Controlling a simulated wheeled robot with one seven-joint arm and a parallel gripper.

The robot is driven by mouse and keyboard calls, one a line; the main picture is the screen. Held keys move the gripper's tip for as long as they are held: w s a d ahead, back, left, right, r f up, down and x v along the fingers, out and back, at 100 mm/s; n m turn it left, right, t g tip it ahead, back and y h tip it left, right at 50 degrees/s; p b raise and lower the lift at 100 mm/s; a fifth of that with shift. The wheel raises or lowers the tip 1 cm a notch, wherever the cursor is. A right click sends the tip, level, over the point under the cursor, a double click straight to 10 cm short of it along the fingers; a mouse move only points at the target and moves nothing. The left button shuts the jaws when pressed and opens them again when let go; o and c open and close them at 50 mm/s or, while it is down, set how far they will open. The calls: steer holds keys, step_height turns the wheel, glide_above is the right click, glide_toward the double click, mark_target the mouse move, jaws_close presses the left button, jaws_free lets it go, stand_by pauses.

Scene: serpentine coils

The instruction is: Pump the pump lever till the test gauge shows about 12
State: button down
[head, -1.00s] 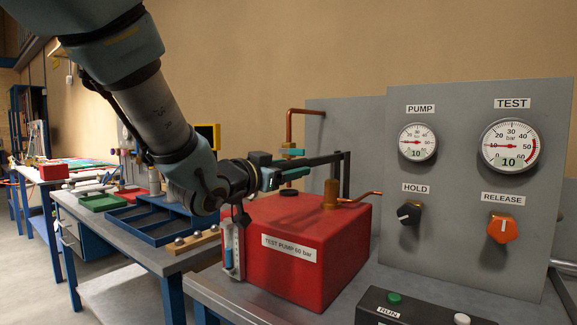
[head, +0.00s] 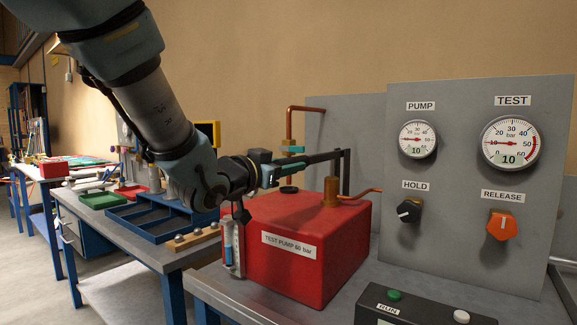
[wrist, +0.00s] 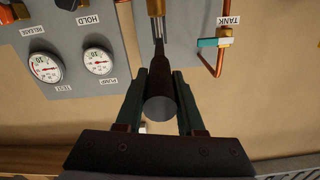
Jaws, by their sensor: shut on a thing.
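The test gauge (head: 510,143) in the head view is a round white dial with a red arc, and its digital window reads 10. The pump lever (head: 322,158) is a dark bar over the red test pump (head: 318,240). My gripper (head: 268,174) is shut on the lever's free end at the left. In the wrist view the lever (wrist: 160,107) lies between both fingers of my gripper (wrist: 160,82), with its round end toward the camera. The test gauge (wrist: 45,68) also shows there, tilted.
The pump gauge (head: 417,139) also reads 10. The black hold knob (head: 408,211) and orange release knob (head: 503,225) sit below the gauges. A copper pipe (head: 290,125) with a teal valve handle (head: 292,150) rises behind the lever. A blue tray (head: 160,220) stands at left.

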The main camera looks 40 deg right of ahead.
stand_by(0.9)
step_height(320, 180, up, 4)
steer(key=y+p, duration=0.1)
steer(key=p, duration=0.3)
steer(key=shift+f, duration=0.2)
steer(key=shift+d+r+y+p, duration=0.1)
steer(key=shift+r+y+p, duration=0.3)
steer(key=shift+p, duration=0.5)
steer(key=shift+f, duration=0.1)
steer(key=c, duration=0.5)
jaws_free()
steer(key=b+v, duration=0.1)
steer(key=v, duration=0.4)
steer(key=b+v, duration=0.1)
steer(key=v, duration=0.4)
steer(key=shift+w+a+b, duration=0.1)
steer(key=shift+a+b, duration=0.2)
steer(key=shift+a, duration=0.1)
